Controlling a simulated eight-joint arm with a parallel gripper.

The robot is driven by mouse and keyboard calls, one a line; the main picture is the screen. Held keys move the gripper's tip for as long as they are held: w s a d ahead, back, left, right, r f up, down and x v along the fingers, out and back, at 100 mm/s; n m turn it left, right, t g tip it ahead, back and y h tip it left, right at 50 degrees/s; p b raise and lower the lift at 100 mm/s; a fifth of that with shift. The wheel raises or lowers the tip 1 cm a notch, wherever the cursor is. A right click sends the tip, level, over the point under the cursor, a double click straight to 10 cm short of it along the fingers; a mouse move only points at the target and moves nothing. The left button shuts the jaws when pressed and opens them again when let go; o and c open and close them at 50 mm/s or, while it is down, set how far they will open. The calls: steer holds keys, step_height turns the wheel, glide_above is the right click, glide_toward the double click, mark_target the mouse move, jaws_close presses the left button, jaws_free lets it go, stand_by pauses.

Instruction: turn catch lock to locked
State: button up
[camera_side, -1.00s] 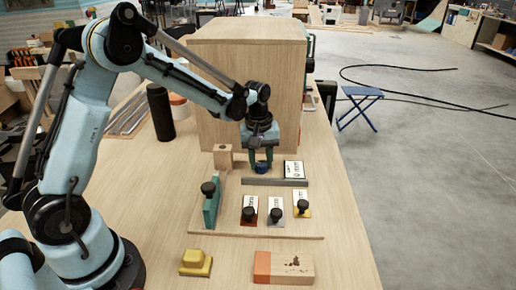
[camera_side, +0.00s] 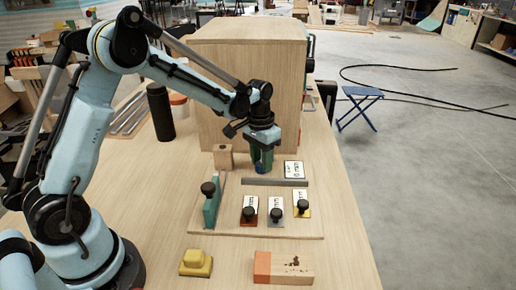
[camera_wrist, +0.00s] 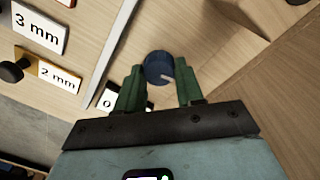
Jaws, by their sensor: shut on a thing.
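A round blue knob (camera_wrist: 159,67) with a pale pointer mark stands on the wooden board; I take it to be the catch lock. It shows partly in the side view (camera_side: 260,168), behind a finger. My gripper (camera_side: 264,165) points down over it. In the wrist view its two green fingers (camera_wrist: 160,85) are closed on the knob, one on each side. The pale mark points toward the lower right there. No locked or unlocked marking can be read.
A grey strip (camera_side: 262,181) and a white label card (camera_side: 294,169) lie near the knob. Several black-knobbed pieces with labels stand in front, including a teal upright (camera_side: 212,207). A big wooden box (camera_side: 235,75) rises behind. A yellow block (camera_side: 196,262) and an orange-ended wood block (camera_side: 290,267) lie nearest.

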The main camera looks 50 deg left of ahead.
mark_target(261, 162)
steer(key=shift+m, duration=1.1)
steer(key=o, duration=1)
steer(key=shift+o, duration=0.2)
step_height(261, 162, up, 12)
steer(key=shift+a, duration=0.25)
steer(key=shift+r, duration=0.15)
steer(key=s+d+n+t, duration=0.1)
steer(key=s+d+t, duration=0.1)
steer(key=s, duration=0.6)
steer(key=s+d+n+t, duration=0.1)
steer(key=s+d+t, duration=0.2)
steer(key=s+t, duration=0.2)
steer(key=s, duration=0.3)
steer(key=shift+y, duration=0.3)
